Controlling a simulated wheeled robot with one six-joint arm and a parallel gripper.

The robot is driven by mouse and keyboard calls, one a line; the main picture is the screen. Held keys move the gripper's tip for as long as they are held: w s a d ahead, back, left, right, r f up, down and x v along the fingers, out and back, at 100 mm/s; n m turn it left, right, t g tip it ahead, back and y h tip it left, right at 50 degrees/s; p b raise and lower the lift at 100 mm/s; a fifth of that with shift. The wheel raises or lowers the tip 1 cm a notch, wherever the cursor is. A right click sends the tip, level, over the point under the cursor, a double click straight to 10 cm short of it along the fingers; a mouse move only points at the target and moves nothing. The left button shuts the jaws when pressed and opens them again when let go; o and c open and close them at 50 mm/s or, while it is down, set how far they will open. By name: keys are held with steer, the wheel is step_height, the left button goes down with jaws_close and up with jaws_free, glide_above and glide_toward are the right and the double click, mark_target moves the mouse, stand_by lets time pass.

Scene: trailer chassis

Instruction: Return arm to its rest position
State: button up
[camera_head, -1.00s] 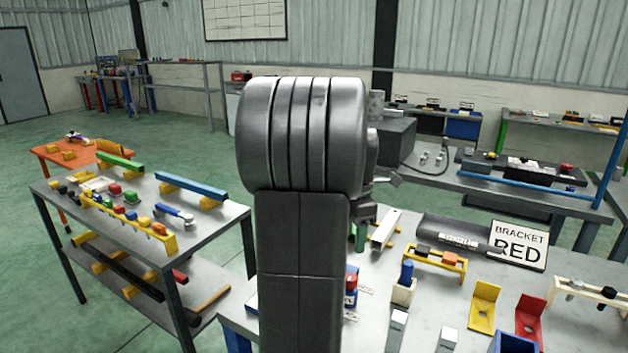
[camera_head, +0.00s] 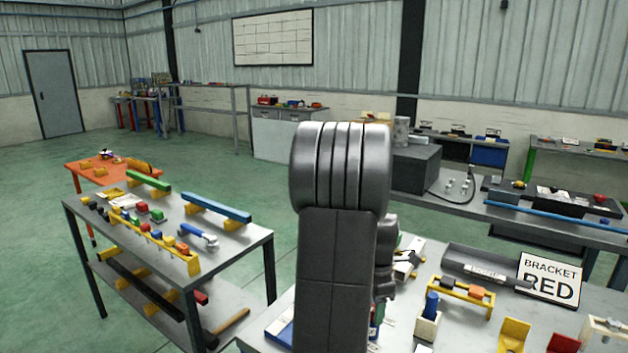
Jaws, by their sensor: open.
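My arm (camera_head: 336,240) rises upright in the middle of the head view and covers part of the near workbench. My gripper (camera_head: 411,257) is mostly hidden behind the arm. Only a small dark part of it shows to the right of the arm, low over the workbench (camera_head: 470,335). It is open, and I see nothing held in it, though the space between the fingers is not clear.
The near bench holds a "BRACKET RED" sign (camera_head: 549,279), a yellow rack (camera_head: 461,297) and a yellow bracket (camera_head: 514,334). A grey two-level table (camera_head: 235,238) with coloured parts stands left. Open green floor (camera_head: 50,270) lies beyond it.

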step_height(320, 180, up, 14)
step_height(320, 180, down, 14)
steer(key=shift+r, duration=0.15)
steer(key=shift+f, duration=0.2)
steer(key=m, duration=1)
steer(key=m+b, duration=0.1)
steer(key=m, duration=0.4)
steer(key=shift+m, duration=0.4)
steer(key=m, duration=0.5)
stand_by(0.6)
